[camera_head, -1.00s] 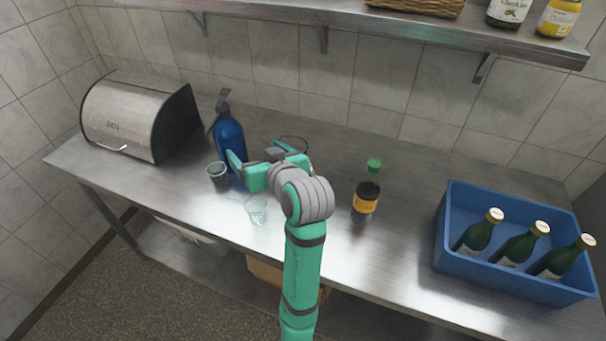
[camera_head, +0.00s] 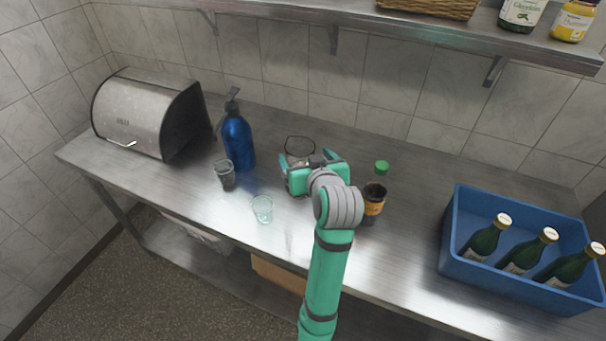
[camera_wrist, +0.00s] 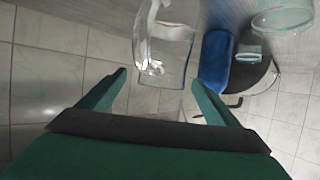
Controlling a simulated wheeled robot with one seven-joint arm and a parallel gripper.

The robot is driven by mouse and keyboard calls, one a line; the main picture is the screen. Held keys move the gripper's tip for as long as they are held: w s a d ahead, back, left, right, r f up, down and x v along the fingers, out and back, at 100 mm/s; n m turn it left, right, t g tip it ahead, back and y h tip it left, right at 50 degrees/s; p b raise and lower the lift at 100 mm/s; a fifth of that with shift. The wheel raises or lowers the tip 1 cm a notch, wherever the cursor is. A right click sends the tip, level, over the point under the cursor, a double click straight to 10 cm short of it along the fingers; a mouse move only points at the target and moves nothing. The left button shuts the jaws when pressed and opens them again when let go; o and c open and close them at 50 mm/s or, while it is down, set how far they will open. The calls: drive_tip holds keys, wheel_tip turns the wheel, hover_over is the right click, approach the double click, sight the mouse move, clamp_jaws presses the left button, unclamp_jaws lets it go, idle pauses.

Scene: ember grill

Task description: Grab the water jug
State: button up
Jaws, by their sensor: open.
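The water jug is clear glass. In the head view its dark rim (camera_head: 300,146) shows just behind my gripper (camera_head: 312,164), which hides most of its body. In the wrist view the transparent jug (camera_wrist: 165,42) is ahead of my gripper (camera_wrist: 160,78), roughly centred between the two green fingers. The fingers are spread apart and nothing is held. The jug looks to be just beyond the fingertips; I cannot tell whether they touch it.
A dark bottle with an orange label (camera_head: 374,200) stands close right of my wrist. A blue bottle (camera_head: 238,142), a dark cup (camera_head: 225,175) and a clear glass (camera_head: 262,209) are left. A bread bin (camera_head: 140,112) and a blue crate (camera_head: 450,235) flank the counter (camera_head: 180,200).

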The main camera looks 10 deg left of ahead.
drive_tip(key=shift+f+x, duration=0.2)
drive_tip(key=shift+x, duration=1.75)
drive_tip(key=shift+s+a, duration=0.15)
drive_tip(key=shift+s, duration=0.05)
drive_tip(key=shift+c, duration=0.7)
drive_tip(key=c, duration=2)
drive_tip(key=shift+r, duration=0.15)
